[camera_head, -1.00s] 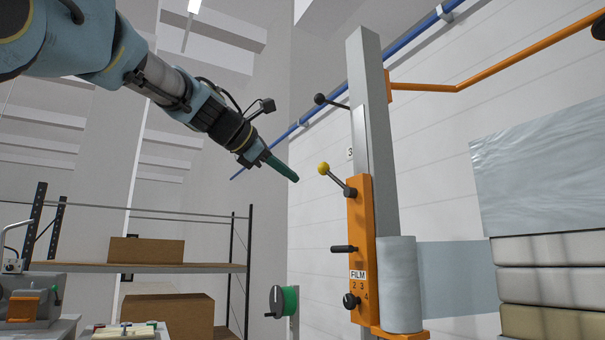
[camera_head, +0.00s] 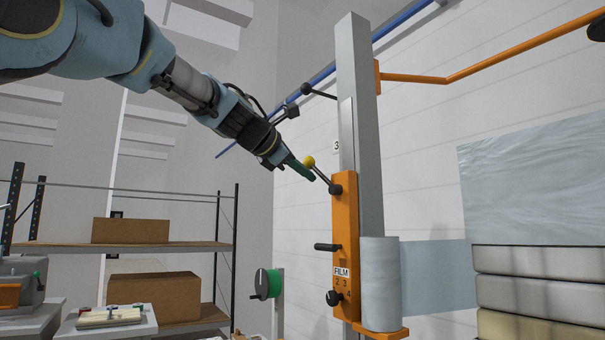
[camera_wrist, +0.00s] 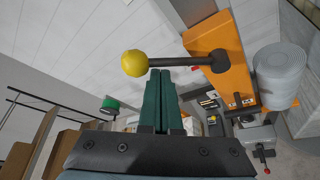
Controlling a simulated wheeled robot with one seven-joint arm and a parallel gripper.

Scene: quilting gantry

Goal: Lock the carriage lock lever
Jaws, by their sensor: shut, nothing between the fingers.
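The lever with a yellow ball knob (camera_head: 309,161) and dark rod sits at the top of the orange carriage (camera_head: 345,240) on the grey post. I take it for the carriage lock lever. It slants up and left from its pivot. My gripper (camera_head: 308,175) is shut and empty, its green fingers close to the knob. In the wrist view the yellow knob (camera_wrist: 134,63) is just beyond and left of my fingertips (camera_wrist: 161,72), and the rod runs right to the orange carriage (camera_wrist: 222,60). I cannot tell whether the fingers touch the lever.
A second lever with a black ball (camera_head: 306,89) sticks out higher on the post (camera_head: 357,110). A black handle (camera_head: 327,247) and a black knob (camera_head: 333,298) are lower on the carriage. A film roll (camera_head: 380,285) stands at its right. Shelving with boxes (camera_head: 130,231) is at left.

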